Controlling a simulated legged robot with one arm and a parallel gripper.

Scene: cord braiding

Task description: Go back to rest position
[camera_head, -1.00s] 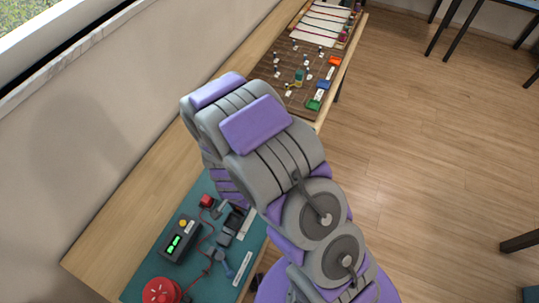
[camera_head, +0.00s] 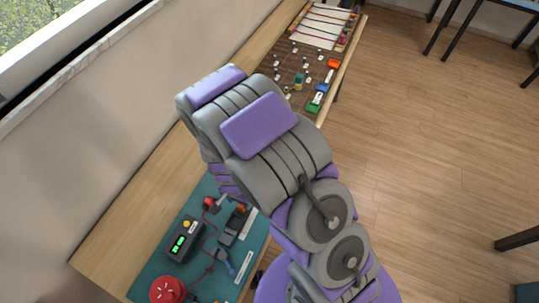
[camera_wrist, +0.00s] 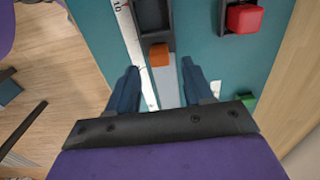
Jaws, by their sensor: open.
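My gripper (camera_wrist: 160,86) shows in the wrist view with its two dark fingers apart and nothing between them that I can see held. It hangs over a teal mat (camera_wrist: 90,20). A dark holder (camera_wrist: 152,15) with an orange block (camera_wrist: 159,55) lies just beyond the fingertips; whether they touch is unclear. In the head view my arm fills the middle and hides the gripper. The holder with its orange end (camera_head: 241,208) shows beside my arm on the mat (camera_head: 195,200).
A black box with a green display (camera_head: 184,240) and a red spool (camera_head: 168,290) sit on the mat. Farther along the bench are a pegboard (camera_head: 280,75) and a white board with cords (camera_head: 322,25). A red block (camera_wrist: 243,17) is right of the holder. Open floor (camera_head: 430,160) lies right.

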